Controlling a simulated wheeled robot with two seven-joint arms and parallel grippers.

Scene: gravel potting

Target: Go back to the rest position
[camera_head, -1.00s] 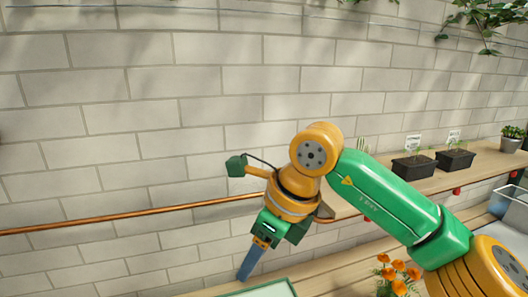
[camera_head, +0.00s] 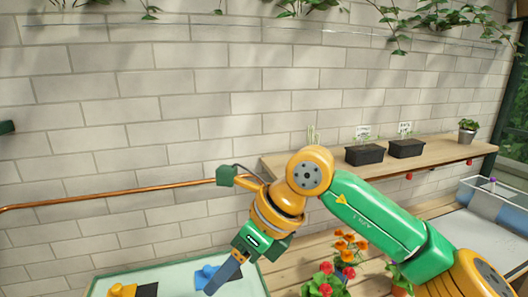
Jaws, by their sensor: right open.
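My right arm comes in from the right, and its gripper (camera_head: 224,276) points down and to the left over a pale tray or mat with a green rim (camera_head: 262,279). The gripper is seen side-on, with one grey finger clear and the other hidden behind it. It is open, and I see nothing held in it. My left gripper is not clearly in view; only a small dark green piece, which I cannot identify, shows at the left edge.
A blue item (camera_head: 203,276) and a yellow-and-black item (camera_head: 124,290) lie on the tray. Orange flowers (camera_head: 350,242) and red flowers (camera_head: 326,268) stand right of it. Black planters (camera_head: 365,154) and a potted plant (camera_head: 468,130) stand on the wall shelf. A copper pipe (camera_head: 100,195) runs along the brick wall.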

